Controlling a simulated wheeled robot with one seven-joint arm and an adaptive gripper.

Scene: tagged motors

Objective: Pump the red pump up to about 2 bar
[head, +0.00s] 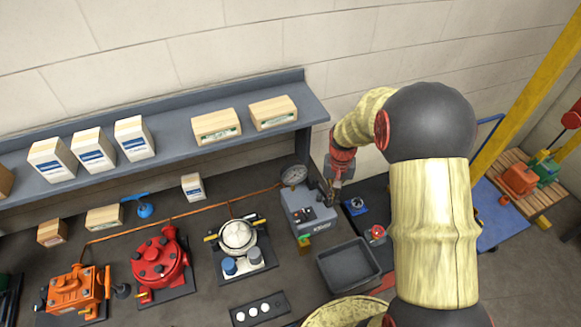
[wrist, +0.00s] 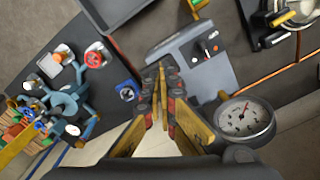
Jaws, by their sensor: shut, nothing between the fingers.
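The red pump (head: 160,262) stands on a dark base plate on the bench, left of centre in the head view. A copper pipe (head: 185,215) runs behind it toward a grey box (head: 297,205) with a small dark control panel, which also shows in the wrist view (wrist: 222,72). A round white-faced gauge (head: 293,175) sits at the box's back; in the wrist view the gauge (wrist: 245,118) has a red needle, but its numbers are too small to read. My gripper (wrist: 160,68) is shut and empty, over the box's edge; the arm partly hides it in the head view.
A white pump (head: 237,236) and an orange pump (head: 76,290) stand on either side of the red pump. A dark tray (head: 348,265) lies in front of the grey box. A shelf (head: 170,140) with several cartons runs above the bench along the wall.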

